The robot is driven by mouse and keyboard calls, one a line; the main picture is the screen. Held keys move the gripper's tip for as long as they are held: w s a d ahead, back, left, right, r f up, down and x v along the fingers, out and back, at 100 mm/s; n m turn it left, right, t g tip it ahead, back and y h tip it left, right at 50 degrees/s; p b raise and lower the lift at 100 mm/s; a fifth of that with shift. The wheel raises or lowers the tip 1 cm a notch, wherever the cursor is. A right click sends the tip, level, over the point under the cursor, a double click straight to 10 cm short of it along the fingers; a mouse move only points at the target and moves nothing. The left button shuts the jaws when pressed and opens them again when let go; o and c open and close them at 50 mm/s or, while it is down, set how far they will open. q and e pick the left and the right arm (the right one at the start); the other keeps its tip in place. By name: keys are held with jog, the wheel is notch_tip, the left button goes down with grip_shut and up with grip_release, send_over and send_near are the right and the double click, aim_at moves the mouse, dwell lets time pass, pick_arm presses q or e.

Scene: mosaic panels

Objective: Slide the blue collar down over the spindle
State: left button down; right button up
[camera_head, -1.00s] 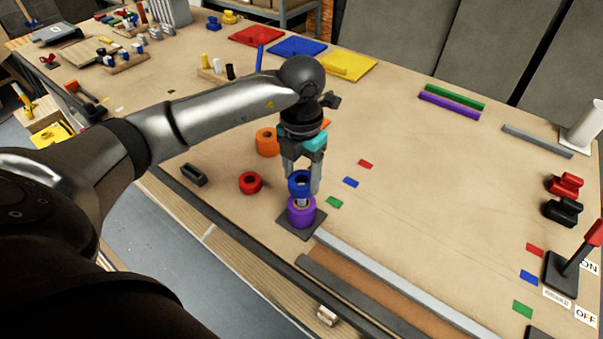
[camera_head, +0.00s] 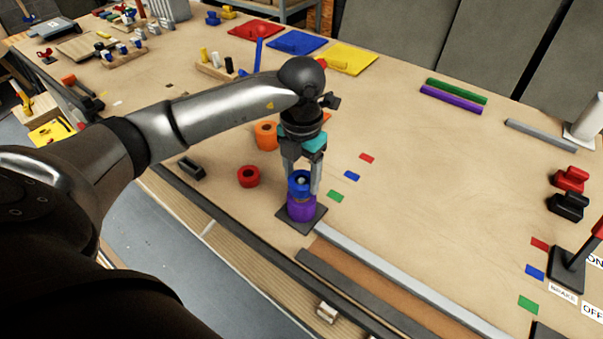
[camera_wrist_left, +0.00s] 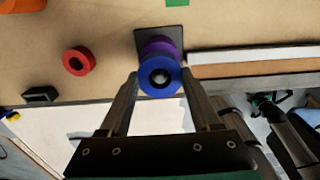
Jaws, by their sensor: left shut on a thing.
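The blue collar (camera_head: 298,184) is held between the fingers of my left gripper (camera_head: 301,182), which points down and is shut on it. In the left wrist view the blue collar (camera_wrist_left: 160,76) sits between the fingertips, and the pale spindle tip (camera_wrist_left: 161,80) shows inside its hole. The collar is around the top of the spindle, just above a purple collar (camera_head: 302,209). The purple collar rests on a dark square base plate (camera_head: 287,224). Whether the blue collar touches the purple one is hard to tell. My right gripper is not in view.
A red collar (camera_head: 248,177) and an orange collar (camera_head: 266,135) stand left of the gripper. A dark block (camera_head: 191,168) lies further left. A long grey rail (camera_head: 400,279) runs right of the base plate. The table's middle is mostly clear, with flat coloured patches.

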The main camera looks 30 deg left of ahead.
pick_arm(q)
jog(key=shift+f+b, duration=1)
jog(key=shift+f, duration=0.25)
grip_release()
notch_tip(320, 180, up, 15)
jog(key=shift+r+p, duration=0.15)
jog(key=shift+p, duration=0.15)
dwell(0.7)
